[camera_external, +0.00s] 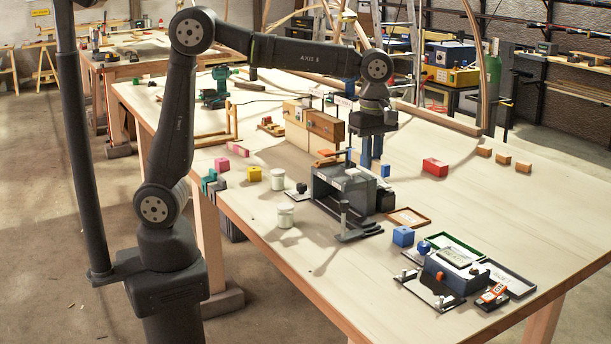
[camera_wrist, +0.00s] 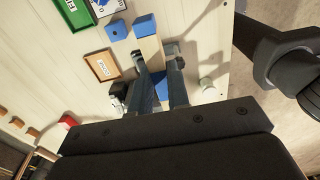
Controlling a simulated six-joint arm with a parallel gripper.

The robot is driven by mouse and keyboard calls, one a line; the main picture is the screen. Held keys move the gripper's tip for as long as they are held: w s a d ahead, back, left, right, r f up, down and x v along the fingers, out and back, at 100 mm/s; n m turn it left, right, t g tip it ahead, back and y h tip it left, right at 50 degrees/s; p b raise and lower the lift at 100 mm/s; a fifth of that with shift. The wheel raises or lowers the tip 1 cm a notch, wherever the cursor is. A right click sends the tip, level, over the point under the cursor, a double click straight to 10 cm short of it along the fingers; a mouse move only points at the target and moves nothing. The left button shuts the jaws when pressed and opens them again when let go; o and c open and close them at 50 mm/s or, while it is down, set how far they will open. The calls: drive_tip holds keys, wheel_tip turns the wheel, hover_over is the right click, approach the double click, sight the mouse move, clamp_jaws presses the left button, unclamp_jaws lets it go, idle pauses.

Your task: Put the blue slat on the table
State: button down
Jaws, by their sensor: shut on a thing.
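My gripper (camera_wrist: 156,55) is shut on the blue slat. In the wrist view the slat shows as a blue end (camera_wrist: 145,25) just beyond the fingertips, a pale wooden stretch between the fingers, and more blue (camera_wrist: 161,86) nearer the palm. In the external view my gripper (camera_external: 371,168) points down above the table (camera_external: 490,200), behind the grey channel-shaped block (camera_external: 343,190). A blue bit (camera_external: 385,171) beside the fingers looks like part of the slat; most of it is hidden there. I cannot tell whether the slat touches anything below.
A blue cube (camera_external: 403,236), a brown tray (camera_external: 408,217) and a blue box device (camera_external: 455,272) lie at the front right. A red block (camera_external: 435,167) stands to the right. Wooden blocks (camera_external: 325,127) stand left of my gripper. The right of the table is largely clear.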

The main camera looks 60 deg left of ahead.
drive_tip(key=s+d, duration=1.7)
drive_tip(key=s, duration=0.3)
hover_over(374, 291)
wheel_tip(374, 291, down, 18)
drive_tip(key=shift+f, duration=2)
drive_tip(key=shift+f, duration=0.1)
drive_tip(key=c, duration=1.4)
unclamp_jaws()
